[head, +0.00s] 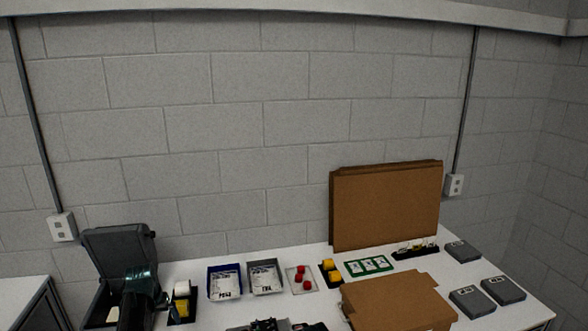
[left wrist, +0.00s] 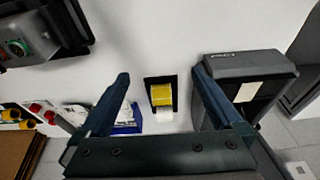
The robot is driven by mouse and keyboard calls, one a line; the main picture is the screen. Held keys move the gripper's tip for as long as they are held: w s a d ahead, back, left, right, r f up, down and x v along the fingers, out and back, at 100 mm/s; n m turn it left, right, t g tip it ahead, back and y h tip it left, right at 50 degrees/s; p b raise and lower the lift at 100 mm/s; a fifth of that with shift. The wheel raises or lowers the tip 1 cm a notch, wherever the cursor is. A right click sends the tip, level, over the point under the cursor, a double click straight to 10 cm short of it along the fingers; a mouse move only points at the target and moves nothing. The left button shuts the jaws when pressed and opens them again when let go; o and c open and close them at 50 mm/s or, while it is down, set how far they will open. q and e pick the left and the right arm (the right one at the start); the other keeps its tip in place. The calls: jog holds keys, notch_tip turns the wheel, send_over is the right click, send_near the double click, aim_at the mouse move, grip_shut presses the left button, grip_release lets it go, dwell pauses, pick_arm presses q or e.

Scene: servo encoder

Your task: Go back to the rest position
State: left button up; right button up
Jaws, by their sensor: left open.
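My left gripper (head: 143,280) is at the lower left in the head view, in front of the open dark case (head: 120,245). In the left wrist view my left gripper (left wrist: 161,76) has its two fingers wide apart with nothing between them. Beyond the fingers, a yellow and white roll (left wrist: 162,97) sits in a black holder on the white table. The same yellow roll shows in the head view (head: 181,308), just right of the gripper. My right gripper is in neither view.
A blue bin (head: 224,284) and a grey bin (head: 265,279) stand mid-table. Red parts (head: 301,275) lie in a clear tray. Brown cardboard (head: 386,205) stands at the back, and a cardboard box (head: 398,301) is at the front. Several grey cases (head: 503,290) lie on the right.

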pick_arm(q)
jog(key=s+d+f+m+g, duration=0.1)
jog(key=s+d, duration=0.8)
jog(key=d, duration=0.3)
jog(key=s+d+f+m+g, duration=0.1)
jog(key=s+d+m, duration=0.1)
jog(key=s+d, duration=0.9)
jog(key=s+d+f+m+b, duration=0.1)
jog(key=d+f+b, duration=0.1)
jog(key=d, duration=0.3)
jog(key=s+d+f+m+g+b, duration=0.1)
jog(key=s+d+f+m+b, duration=0.1)
jog(key=d+f+b, duration=0.1)
jog(key=d+b, duration=0.1)
jog(key=d, duration=0.1)
jog(key=shift+s+d+y+b, duration=0.15)
jog(key=shift+d+y+b, duration=0.2)
jog(key=shift+d+y, duration=0.05)
